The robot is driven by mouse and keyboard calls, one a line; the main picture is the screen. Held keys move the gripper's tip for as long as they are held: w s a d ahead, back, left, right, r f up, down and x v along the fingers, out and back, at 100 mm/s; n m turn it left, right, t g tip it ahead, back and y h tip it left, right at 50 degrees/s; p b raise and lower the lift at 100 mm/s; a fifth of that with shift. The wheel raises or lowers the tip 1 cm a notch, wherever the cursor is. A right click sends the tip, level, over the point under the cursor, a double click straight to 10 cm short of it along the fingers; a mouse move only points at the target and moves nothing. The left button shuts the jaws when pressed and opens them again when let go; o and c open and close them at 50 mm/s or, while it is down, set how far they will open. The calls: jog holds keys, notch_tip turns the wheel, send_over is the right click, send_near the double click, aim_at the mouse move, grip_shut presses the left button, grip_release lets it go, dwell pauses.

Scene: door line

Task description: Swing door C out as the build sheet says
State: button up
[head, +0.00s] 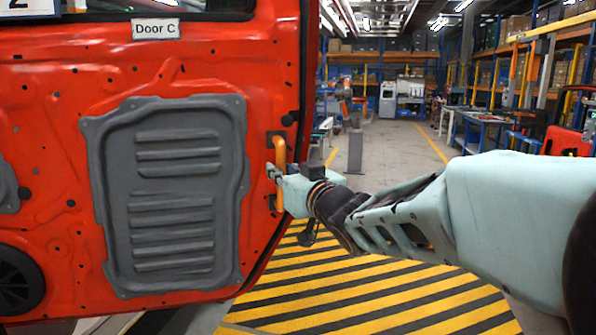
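Door C (60,130) is a large red panel filling the left side of the head view, with a white "Door C" label (155,29) near its top. A grey ribbed cover (175,272) sits on its face. A vertical orange handle (280,150) is near the door's right edge. My gripper (275,173) is at the handle's middle, with a finger crossing in front of it. The far finger is hidden, so I cannot tell whether it is closed on the handle. No build sheet can be made out.
Yellow and black striped floor (340,290) lies below and right of the door. A grey post (355,150) stands beyond it. A blue workbench (485,125) and shelving line the right. The aisle (400,145) between is clear.

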jog(key=o, duration=0.4)
jog(key=shift+c, duration=0.2)
jog(key=v, duration=0.8)
jog(key=shift+d, duration=0.15)
jog(key=shift+r, duration=0.15)
